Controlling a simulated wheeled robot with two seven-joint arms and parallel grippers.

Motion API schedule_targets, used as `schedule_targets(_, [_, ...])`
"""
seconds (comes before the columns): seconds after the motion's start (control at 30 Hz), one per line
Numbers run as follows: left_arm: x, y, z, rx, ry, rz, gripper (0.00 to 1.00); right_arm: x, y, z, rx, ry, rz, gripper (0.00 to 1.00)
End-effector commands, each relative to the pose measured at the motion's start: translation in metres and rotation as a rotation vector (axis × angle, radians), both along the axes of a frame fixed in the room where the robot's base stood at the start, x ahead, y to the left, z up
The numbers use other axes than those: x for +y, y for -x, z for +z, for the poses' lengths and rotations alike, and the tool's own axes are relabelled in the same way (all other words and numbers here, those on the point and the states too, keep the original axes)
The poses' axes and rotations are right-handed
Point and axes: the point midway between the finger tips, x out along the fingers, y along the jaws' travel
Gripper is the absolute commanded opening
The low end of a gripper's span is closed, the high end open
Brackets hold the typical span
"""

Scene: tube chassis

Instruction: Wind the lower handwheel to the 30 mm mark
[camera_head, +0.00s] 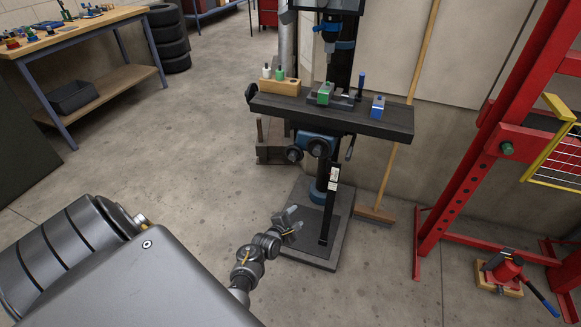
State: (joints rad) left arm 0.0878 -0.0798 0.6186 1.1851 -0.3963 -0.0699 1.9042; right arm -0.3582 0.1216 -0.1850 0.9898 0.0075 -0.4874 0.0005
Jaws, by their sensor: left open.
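A drill press stands in the middle. Under its dark work table (345,114) is a blue housing (318,145) with dark round knobs (294,155); this looks like the lower handwheel area, but the wheel's rim is hard to make out. A dark round handle (251,93) is at the table's left end. A black upright strip with a white label (332,180) stands below the housing; its marks are too small to read. My left gripper (292,218) is open and empty, left of the strip, low over the base plate (320,250) and well below the housing. My right gripper is not in view.
A broom (412,80) leans behind. A red press frame (480,150) stands right. A workbench (80,35) is upper left. The floor between is clear.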

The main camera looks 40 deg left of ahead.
Motion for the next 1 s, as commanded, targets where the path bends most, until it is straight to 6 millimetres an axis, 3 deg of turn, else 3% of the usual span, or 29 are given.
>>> schedule_targets(0.03, [0.019, -0.014, 0.024, -0.1, 0.125, 0.084, 0.51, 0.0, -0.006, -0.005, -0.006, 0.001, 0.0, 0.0])
schedule_targets(0.13, [0.049, -0.026, 0.067, -0.271, 0.353, 0.202, 0.51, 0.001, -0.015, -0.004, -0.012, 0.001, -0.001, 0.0])
schedule_targets(0.2, [0.066, -0.028, 0.089, -0.361, 0.474, 0.253, 0.51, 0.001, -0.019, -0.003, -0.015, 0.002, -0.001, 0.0])
schedule_targets(0.33, [0.083, -0.027, 0.114, -0.469, 0.619, 0.302, 0.51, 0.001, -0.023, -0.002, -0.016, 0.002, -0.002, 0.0])
schedule_targets(0.67, [0.092, -0.032, 0.123, -0.51, 0.678, 0.319, 0.51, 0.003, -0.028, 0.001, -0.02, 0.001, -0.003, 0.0])
schedule_targets(1.0, [0.112, -0.087, 0.122, -0.51, 0.676, 0.318, 0.51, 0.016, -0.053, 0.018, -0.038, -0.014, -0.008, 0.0])
